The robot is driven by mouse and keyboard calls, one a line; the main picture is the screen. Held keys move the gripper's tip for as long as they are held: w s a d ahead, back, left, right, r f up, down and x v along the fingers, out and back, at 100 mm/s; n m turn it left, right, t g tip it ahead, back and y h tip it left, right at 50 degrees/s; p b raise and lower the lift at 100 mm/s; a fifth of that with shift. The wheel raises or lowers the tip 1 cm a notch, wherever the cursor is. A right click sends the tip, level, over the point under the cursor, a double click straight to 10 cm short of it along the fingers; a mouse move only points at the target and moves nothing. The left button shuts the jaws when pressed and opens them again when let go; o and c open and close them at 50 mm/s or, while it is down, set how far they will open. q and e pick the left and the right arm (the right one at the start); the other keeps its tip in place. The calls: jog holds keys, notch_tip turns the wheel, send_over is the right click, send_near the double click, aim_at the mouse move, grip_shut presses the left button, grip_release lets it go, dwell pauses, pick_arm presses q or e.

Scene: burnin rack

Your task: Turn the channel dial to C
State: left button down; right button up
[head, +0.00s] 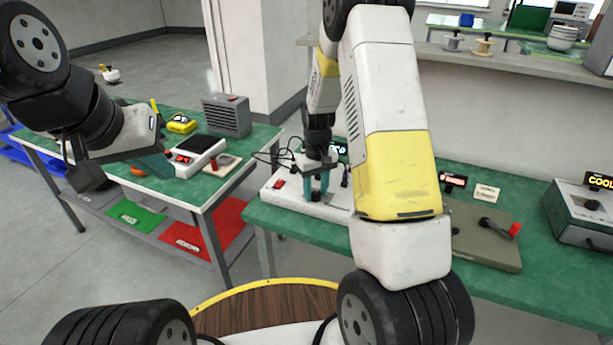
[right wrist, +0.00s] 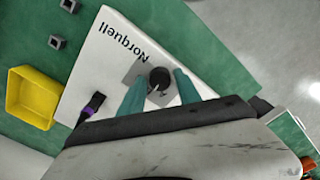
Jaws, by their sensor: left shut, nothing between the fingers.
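The channel dial appears to be the round black knob (right wrist: 160,77) on a grey plate of the white Norquell unit (right wrist: 107,50) in the right wrist view. My right gripper (head: 317,196) points down over this white unit (head: 279,190) in the head view. Its teal fingers stand apart on both sides of the knob, with a small gap showing on each side. The dial's letters are not readable.
A black plug with a purple band (right wrist: 90,106) lies on the unit, near a yellow bin (right wrist: 32,98). A grey-green box with a red-tipped lever (head: 488,240) stands to the right on the green bench. The left table (head: 205,195) carries a grey vented box (head: 227,115).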

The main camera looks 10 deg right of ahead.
grip_shut()
jog(key=shift+m, duration=0.3)
jog(key=m, duration=0.4)
jog(key=shift+m, duration=0.3)
jog(key=m, duration=0.4)
jog(key=shift+m, duration=0.4)
jog(key=shift+o, duration=1.9)
grip_release()
